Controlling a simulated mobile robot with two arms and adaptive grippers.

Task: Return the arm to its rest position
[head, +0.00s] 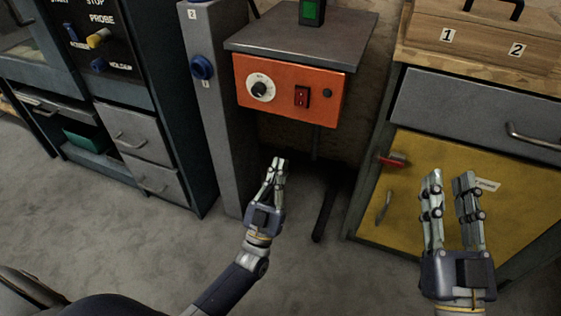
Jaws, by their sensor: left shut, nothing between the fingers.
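My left gripper (279,162) is in the middle of the head view, its arm coming up from the lower left. Its fingers are together with nothing between them. It hangs over the floor, below the orange control box in the picture and apart from it. My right gripper (450,180) is at the lower right, pointing up the picture in front of the yellow cabinet door. Its two fingers stand apart with a gap between them, and nothing is in it.
The orange control box (285,90) has a dial and a red switch under a grey top (300,38). A grey post (228,110) and dark drawer cabinet (150,130) stand left. The yellow door (400,220) has a red latch (392,160). Grey floor (110,235) is open at lower left.

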